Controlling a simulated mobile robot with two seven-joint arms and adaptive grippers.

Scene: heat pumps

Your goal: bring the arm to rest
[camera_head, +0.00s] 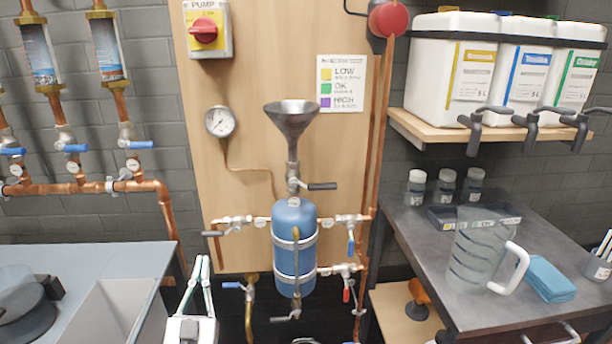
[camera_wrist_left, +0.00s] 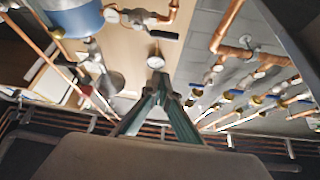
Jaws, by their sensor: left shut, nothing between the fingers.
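My left gripper (camera_head: 202,262) is at the bottom of the head view, left of the blue tank (camera_head: 294,240). Its pale green fingers point up and meet at the tips, shut and empty. In the left wrist view the fingers (camera_wrist_left: 160,82) also come together in a point, with nothing between them. Behind them that view shows pipes, a gauge and part of the blue tank (camera_wrist_left: 75,18), with the fingers apart from these. My right gripper is not in view.
A wooden panel (camera_head: 250,130) carries a pressure gauge (camera_head: 220,121), a funnel (camera_head: 292,118) and valves. At right a dark bench (camera_head: 420,240) holds a clear jug (camera_head: 480,255) and a blue cloth (camera_head: 550,279). At left is a grey counter (camera_head: 110,262) with a sink.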

